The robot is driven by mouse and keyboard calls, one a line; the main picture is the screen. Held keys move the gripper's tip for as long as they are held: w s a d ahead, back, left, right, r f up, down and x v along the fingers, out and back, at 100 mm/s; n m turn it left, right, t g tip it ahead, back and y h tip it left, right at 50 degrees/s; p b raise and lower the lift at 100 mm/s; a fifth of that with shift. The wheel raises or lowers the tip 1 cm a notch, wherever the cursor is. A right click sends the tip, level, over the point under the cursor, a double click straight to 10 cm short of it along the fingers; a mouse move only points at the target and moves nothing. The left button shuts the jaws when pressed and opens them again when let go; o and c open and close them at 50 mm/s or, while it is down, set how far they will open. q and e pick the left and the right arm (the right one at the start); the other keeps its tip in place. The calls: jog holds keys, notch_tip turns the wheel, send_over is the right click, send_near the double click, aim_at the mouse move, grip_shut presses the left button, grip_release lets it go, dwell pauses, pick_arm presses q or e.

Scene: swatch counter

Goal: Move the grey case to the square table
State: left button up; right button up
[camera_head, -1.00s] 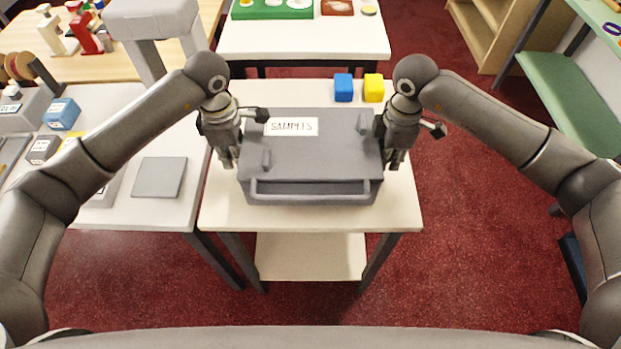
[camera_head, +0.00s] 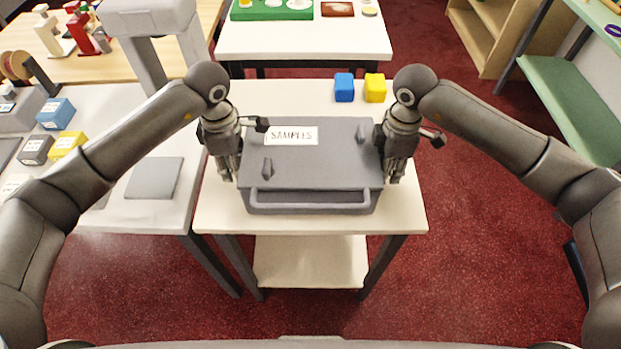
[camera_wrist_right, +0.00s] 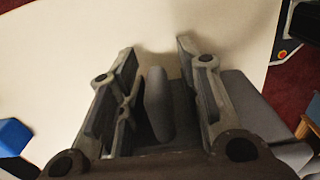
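The grey case (camera_head: 325,170), with a "SAMPLES" label on its lid, rests flat on the square pale-topped table (camera_head: 215,212), near its middle. My left gripper (camera_head: 228,174) points down at the case's left side. Its fingers look parted; its hold on that side is partly hidden. My right gripper (camera_head: 397,175) points down at the case's right side. In the right wrist view its fingers (camera_wrist_right: 162,95) stand apart, with a grey upright handle (camera_wrist_right: 157,103) between them and gaps showing around it.
A blue cube (camera_head: 344,87) and a yellow cube (camera_head: 375,88) sit on the table behind the case. A counter (camera_head: 120,243) with a grey pad (camera_head: 154,178) and small boxes adjoins on the left. Another white table (camera_head: 300,42) stands behind. Red floor is open at right.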

pick_arm(q)
notch_tip(320, 180, up, 11)
jog(key=shift+f, duration=0.1)
jog(key=shift+r, duration=0.6)
pick_arm(e)
jog(key=shift+r, duration=0.15)
notch_tip(320, 180, up, 12)
jog(key=shift+f, duration=0.1)
dwell(0.4)
